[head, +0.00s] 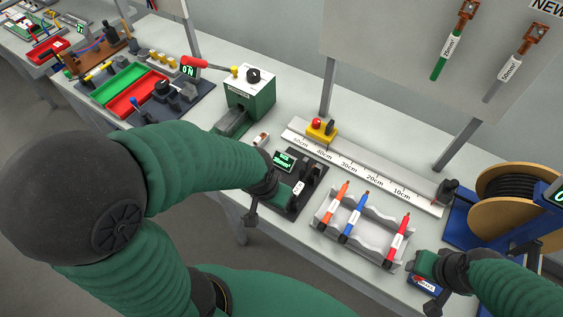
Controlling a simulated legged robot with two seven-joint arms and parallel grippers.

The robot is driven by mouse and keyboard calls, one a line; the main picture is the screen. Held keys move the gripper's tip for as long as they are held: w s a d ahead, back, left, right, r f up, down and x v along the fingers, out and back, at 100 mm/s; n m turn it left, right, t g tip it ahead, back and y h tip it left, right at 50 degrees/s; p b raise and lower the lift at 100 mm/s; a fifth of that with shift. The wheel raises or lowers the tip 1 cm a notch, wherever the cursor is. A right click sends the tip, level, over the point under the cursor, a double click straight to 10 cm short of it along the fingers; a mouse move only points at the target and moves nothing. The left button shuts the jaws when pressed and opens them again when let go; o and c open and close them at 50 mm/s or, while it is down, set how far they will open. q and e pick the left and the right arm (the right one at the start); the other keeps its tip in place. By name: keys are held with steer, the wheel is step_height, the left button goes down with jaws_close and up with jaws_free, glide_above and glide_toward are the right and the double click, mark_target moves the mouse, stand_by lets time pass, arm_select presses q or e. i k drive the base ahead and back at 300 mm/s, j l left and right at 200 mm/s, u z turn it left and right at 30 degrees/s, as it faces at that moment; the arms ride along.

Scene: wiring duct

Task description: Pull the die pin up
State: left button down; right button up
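A dark die station with a small green-lit display (285,162) stands on the bench near its front edge. A black upright part (309,170) rises from its right side. I cannot clearly make out the die pin; it is too small or hidden by my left gripper. My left gripper (272,204) is over the front left of this station, beside a small white label (298,187). Whether it touches anything is unclear. My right gripper (428,284) is at the bench's front right, over a small blue labelled object (424,285). The finger gap of both grippers is hard to see.
A grey rack (372,232) with orange, blue and red markers stands right of the station. Behind it lies a long ruler duct (372,172) with a red button on a yellow box (321,128). A green machine (250,98) stands back left, a cable spool (515,190) at right.

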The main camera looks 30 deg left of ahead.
mark_target(234, 69)
steer(key=u, duration=1.25)
